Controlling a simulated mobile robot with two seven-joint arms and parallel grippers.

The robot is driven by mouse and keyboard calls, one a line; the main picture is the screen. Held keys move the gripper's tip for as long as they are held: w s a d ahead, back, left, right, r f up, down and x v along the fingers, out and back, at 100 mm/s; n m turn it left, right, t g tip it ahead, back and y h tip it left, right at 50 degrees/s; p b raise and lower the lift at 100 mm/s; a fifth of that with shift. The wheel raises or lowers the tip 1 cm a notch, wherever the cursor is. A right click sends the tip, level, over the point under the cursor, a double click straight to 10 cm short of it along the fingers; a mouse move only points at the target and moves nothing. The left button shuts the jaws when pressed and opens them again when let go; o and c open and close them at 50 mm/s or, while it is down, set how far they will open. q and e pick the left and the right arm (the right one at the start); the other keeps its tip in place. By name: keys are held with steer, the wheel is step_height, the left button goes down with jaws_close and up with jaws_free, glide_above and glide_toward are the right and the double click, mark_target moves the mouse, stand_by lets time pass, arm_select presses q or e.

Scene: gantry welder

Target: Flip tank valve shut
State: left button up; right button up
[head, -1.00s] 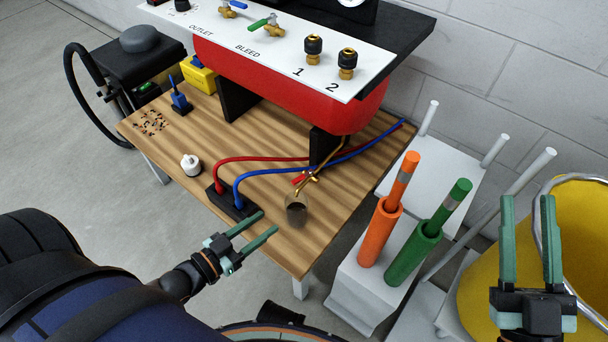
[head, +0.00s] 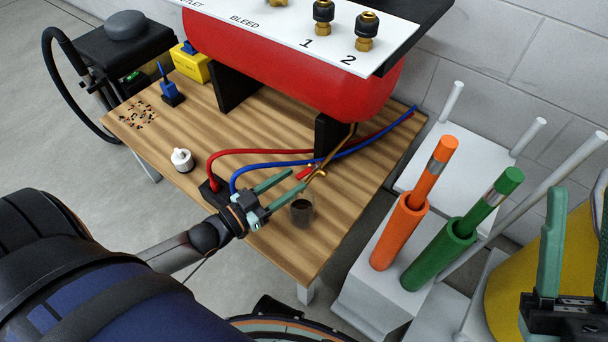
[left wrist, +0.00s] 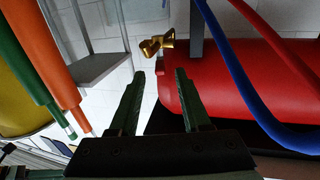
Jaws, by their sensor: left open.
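The red tank (head: 290,75) lies on stands on the wooden table. Below its right end, a thin brass pipe ends in a brass valve (head: 319,171) with a short red piece beside it that looks like its lever (head: 306,172). My left gripper (head: 296,181) is open and empty, its fingertips just short of the valve. Whether they touch it I cannot tell. In the left wrist view, a brass wing-shaped piece (left wrist: 157,44) shows beyond the open fingertips (left wrist: 160,74), beside the red tank (left wrist: 240,85). My right gripper (head: 581,198) is open and empty at the right edge.
Red hose (head: 245,152) and blue hose (head: 270,164) run close behind the left gripper. Orange (head: 400,230) and green (head: 445,250) holders with rods stand to the right. A white knob (head: 182,160) is on the table.

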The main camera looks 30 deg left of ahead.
mark_target(297, 178)
arm_select(q)
steer(key=shift+b+x, duration=0.5)
steer(key=shift+x, duration=1.75)
jaws_close()
